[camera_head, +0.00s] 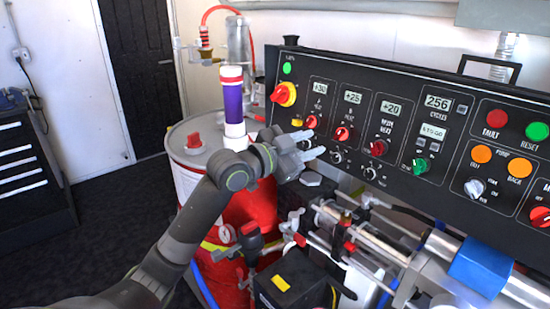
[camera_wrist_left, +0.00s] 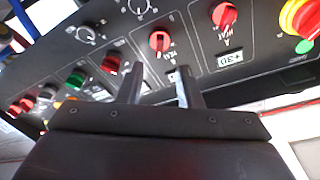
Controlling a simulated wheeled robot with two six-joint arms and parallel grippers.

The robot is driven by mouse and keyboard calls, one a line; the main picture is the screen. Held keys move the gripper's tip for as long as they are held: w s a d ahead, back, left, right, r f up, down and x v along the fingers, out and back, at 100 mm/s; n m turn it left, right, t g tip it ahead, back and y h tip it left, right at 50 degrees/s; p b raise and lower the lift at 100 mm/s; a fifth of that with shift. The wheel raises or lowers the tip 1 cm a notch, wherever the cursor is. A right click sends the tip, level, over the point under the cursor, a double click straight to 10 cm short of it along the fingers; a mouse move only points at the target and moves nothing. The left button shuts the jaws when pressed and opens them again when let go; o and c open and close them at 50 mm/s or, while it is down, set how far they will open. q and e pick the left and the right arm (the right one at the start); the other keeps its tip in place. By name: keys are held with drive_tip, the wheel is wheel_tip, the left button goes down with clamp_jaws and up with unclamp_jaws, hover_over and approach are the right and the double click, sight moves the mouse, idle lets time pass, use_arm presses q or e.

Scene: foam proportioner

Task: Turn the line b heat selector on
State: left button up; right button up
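The line B heat selector is a red knob (camera_head: 342,134) below the +25 display on the black control panel (camera_head: 394,168). It shows again as a red knob (camera_wrist_left: 159,41) in the left wrist view, which sees the panel roughly upside down. The way its pointer is set is too small to read surely. My left gripper (camera_head: 314,144) is open and empty, just left of and slightly below the knob in the head view. In the left wrist view its two fingers (camera_wrist_left: 160,84) are apart and point toward the knob, with nothing between them. My right gripper is not in view.
The line A red knob (camera_head: 311,122) is close on the left, and another red knob (camera_head: 377,148) is on the right. Small dials (camera_head: 336,156) sit below. A red-and-yellow switch (camera_head: 283,94) is at the panel's left end. Pipework and a drum (camera_head: 190,165) stand below.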

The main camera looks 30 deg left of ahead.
use_arm(q)
drive_tip(key=v, duration=0.9)
drive_tip(key=shift+s, duration=0.2)
drive_tip(key=shift+a, duration=0.1)
